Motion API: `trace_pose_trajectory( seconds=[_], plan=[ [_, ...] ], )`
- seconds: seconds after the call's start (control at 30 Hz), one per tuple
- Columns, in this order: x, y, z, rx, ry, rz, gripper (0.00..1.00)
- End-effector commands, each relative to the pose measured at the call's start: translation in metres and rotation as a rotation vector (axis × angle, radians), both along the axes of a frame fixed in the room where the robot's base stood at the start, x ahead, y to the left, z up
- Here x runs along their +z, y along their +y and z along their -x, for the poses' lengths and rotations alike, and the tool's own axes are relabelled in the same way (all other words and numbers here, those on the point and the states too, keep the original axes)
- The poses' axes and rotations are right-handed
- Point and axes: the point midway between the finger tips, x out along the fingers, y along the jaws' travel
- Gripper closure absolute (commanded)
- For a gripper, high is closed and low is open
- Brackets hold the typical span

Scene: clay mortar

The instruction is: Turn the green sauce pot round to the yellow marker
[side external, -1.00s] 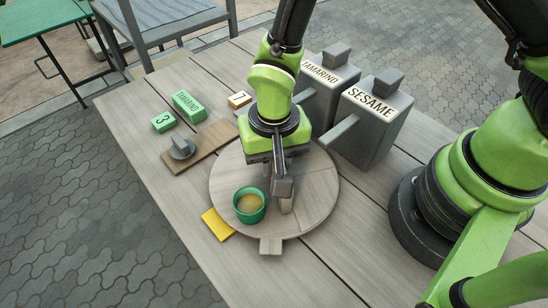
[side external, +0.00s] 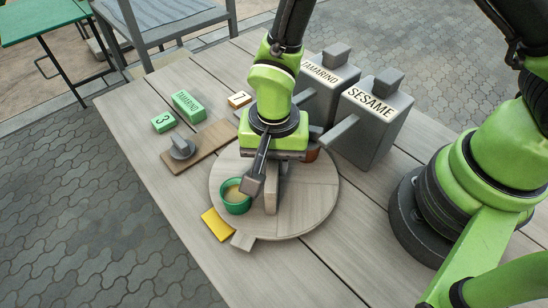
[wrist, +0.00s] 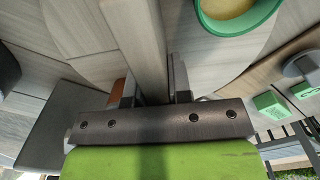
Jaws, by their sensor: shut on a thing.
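The green sauce pot (side external: 236,197), with tan sauce inside, stands on the round wooden turntable (side external: 312,203) near its left edge. It also shows at the top right of the wrist view (wrist: 236,12). The yellow marker (side external: 217,224) lies flat on the table just outside the turntable's lower-left rim, below the pot and beside the turntable's tab (side external: 243,240). My gripper (side external: 265,188) is over the turntable, shut on its raised wooden bar (side external: 271,198). The bar runs between both fingers in the wrist view (wrist: 138,35).
The SESAME dispenser (side external: 372,125) and TAMARIND dispenser (side external: 325,85) stand behind, spouts towards the turntable. An orange-brown pot (side external: 312,154) is mostly hidden behind my gripper. A knob (side external: 181,147) on a board and green blocks (side external: 188,105) sit left. The front table is clear.

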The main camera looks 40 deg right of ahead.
Motion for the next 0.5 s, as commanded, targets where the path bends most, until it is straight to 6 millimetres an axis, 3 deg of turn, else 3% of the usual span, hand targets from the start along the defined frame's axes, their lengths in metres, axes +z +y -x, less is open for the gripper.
trace_pose_trajectory(
  seconds=[0.47, 0.5],
  plan=[
    [0.0003, 0.0004, 0.002, -0.009, 0.006, 0.003, 1.0],
    [0.0003, 0.0004, 0.002, -0.009, 0.006, 0.003, 0.76]
  ],
)
